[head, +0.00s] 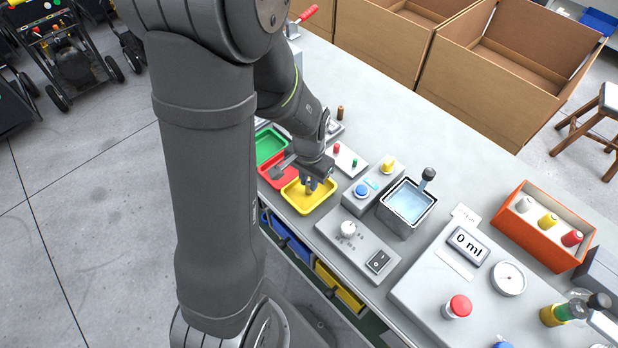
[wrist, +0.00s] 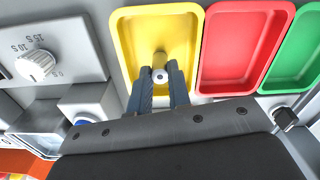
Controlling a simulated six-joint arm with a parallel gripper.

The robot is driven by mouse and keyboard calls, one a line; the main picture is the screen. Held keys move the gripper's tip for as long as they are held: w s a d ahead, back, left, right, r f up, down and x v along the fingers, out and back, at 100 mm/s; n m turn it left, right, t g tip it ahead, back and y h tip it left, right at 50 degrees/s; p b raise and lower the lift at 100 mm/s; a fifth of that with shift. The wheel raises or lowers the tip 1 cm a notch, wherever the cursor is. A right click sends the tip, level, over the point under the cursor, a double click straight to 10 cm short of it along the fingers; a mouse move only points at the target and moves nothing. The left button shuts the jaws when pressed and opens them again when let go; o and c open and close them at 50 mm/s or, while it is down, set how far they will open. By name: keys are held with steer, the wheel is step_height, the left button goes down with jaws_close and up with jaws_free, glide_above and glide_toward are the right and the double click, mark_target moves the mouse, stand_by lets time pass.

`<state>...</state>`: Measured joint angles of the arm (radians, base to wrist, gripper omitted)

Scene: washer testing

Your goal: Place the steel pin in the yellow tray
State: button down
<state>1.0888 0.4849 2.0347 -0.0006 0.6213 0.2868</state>
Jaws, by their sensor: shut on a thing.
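The yellow tray (head: 303,208) sits at the left edge of the bench, beside the red tray. It also shows in the wrist view (wrist: 127,40), left of the red one. My gripper (head: 312,186) is over the yellow tray, pointing down. In the wrist view my gripper (wrist: 160,80) is shut on the steel pin (wrist: 160,75), whose round, pale end shows between the two fingers. The pin is in front of the yellow tray floor in that view. Whether its lower end touches the tray floor I cannot tell.
The red tray (wrist: 232,45) and green tray (wrist: 301,60) stand in a row with the yellow one. A grey knob panel (head: 358,247), a blue-and-yellow button box (head: 372,182) and a water bath (head: 407,206) stand nearby. Cardboard boxes (head: 500,65) stand behind.

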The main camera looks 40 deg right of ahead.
steer(key=shift+f, duration=0.15)
steer(key=c, duration=1.3)
jaws_free()
steer(key=shift+c, duration=0.2)
step_height(320, 180, up, 12)
steer(key=shift+r, duration=0.2)
steer(key=shift+f, duration=0.1)
